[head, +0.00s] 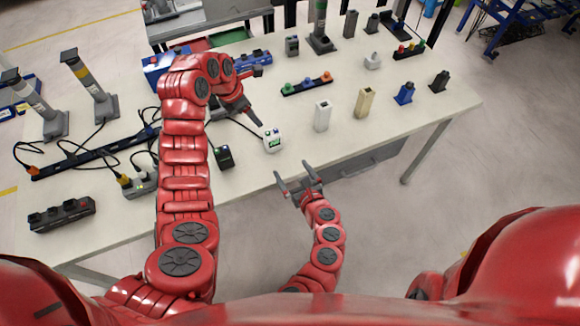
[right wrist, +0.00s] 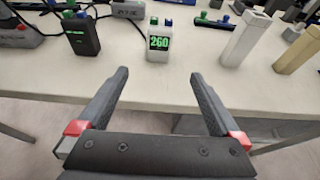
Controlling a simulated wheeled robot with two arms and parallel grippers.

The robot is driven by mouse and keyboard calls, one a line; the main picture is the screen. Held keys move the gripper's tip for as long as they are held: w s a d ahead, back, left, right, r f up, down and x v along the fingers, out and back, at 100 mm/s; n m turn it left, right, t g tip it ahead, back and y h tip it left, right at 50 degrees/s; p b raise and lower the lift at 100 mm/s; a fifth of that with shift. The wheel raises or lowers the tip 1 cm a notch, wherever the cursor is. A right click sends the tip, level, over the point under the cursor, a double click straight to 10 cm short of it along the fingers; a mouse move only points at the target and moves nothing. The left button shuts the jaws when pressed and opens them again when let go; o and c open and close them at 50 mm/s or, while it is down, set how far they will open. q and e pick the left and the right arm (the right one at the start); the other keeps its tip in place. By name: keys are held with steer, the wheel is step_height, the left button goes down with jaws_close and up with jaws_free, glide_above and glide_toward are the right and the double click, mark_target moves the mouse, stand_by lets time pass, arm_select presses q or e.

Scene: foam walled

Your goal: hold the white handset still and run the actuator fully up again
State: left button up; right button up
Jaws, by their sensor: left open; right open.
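The white handset (head: 272,141) stands near the table's front edge. In the right wrist view the white handset (right wrist: 158,45) shows a green display reading 260, with a green and a blue button on top. My right gripper (head: 293,173) is open and empty, in front of the table edge; in its wrist view the open fingers (right wrist: 158,77) point at the handset, apart from it. My left gripper (head: 258,97) is open above the table, behind the handset. Grey column actuators (head: 88,82) stand at the left, another (head: 320,28) at the back. Which one the handset drives is unclear.
A black handset (head: 224,157) stands left of the white one. A white block (head: 322,116), a tan block (head: 364,102) and a blue device (head: 404,94) stand to its right. Black cables and power strips (head: 62,214) lie at the left. A coloured-button strip (head: 307,84) lies behind.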

mark_target(273, 146)
steer(key=x, duration=1.5)
steer(key=shift+s+a+r, duration=0.1)
steer(key=shift+a+r, duration=0.05)
steer(key=shift+a, duration=0.2)
steer(key=shift+a+y, duration=0.25)
steer(key=shift+y, duration=0.05)
steer(key=shift+w+a+f, duration=0.1)
steer(key=shift+w+f, duration=0.25)
steer(key=shift+w, duration=0.3)
steer(key=shift+w+f, duration=0.15)
steer(key=shift+w, duration=0.3)
arm_select(q)
steer(key=shift+c, duration=0.3)
arm_select(e)
steer(key=c, duration=1.5)
arm_select(q)
jaws_close()
arm_select(e)
steer(key=shift+c, duration=0.2)
